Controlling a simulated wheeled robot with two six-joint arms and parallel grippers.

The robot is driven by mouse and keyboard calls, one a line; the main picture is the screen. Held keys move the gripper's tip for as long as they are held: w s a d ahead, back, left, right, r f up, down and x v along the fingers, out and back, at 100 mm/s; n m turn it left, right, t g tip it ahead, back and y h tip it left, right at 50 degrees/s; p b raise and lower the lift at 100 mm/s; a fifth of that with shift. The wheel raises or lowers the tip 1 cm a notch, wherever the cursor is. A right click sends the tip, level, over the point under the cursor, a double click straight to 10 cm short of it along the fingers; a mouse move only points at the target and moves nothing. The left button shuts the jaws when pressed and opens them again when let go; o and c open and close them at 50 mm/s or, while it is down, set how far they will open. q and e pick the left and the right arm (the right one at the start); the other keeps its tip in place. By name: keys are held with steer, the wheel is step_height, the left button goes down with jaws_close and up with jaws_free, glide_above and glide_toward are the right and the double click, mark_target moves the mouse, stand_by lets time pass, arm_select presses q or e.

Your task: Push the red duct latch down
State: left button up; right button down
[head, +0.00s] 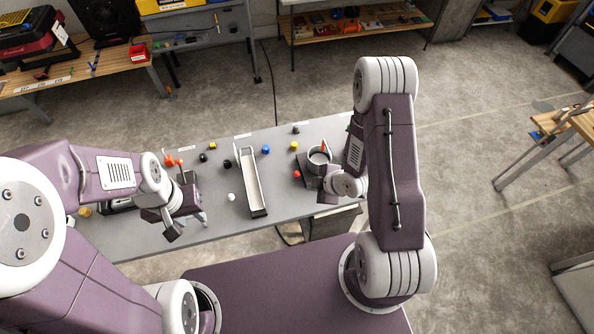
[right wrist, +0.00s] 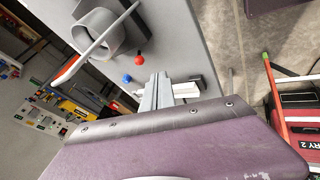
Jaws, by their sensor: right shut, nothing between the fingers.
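The red duct latch (head: 323,147) stands up at the grey round duct (head: 319,158) at the right of the table. In the right wrist view the latch (right wrist: 70,67) is an orange-red strip on a pale bar beside the grey duct ring (right wrist: 92,32). My right gripper (head: 323,197) is just in front of the duct, apart from the latch. Its fingers (right wrist: 157,90) are shut and empty, below and right of the duct in the wrist view. My left gripper (head: 180,228) is over the table's left front; its finger gap is unclear.
The grey table (head: 285,190) carries a long pale tray (head: 251,180) and several small coloured knobs, including a blue one (head: 266,149) and a red one (head: 297,174). A dark fixture with orange-red parts (head: 170,160) stands behind my left gripper.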

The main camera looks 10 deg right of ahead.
mark_target(296, 175)
steer(key=shift+f, duration=0.1)
steer(key=b+x, duration=1)
steer(key=b, duration=0.8)
steer(key=shift+f+b, duration=0.2)
steer(key=shift+b, duration=0.1)
steer(key=w+p, duration=0.2)
steer(key=w, duration=0.1)
steer(key=shift+w+d, duration=0.15)
steer(key=shift+d, duration=0.05)
steer(key=shift+w+d+f, duration=0.1)
steer(key=shift+w+f, duration=0.05)
steer(key=shift+w, duration=0.2)
steer(key=shift+p, duration=0.3)
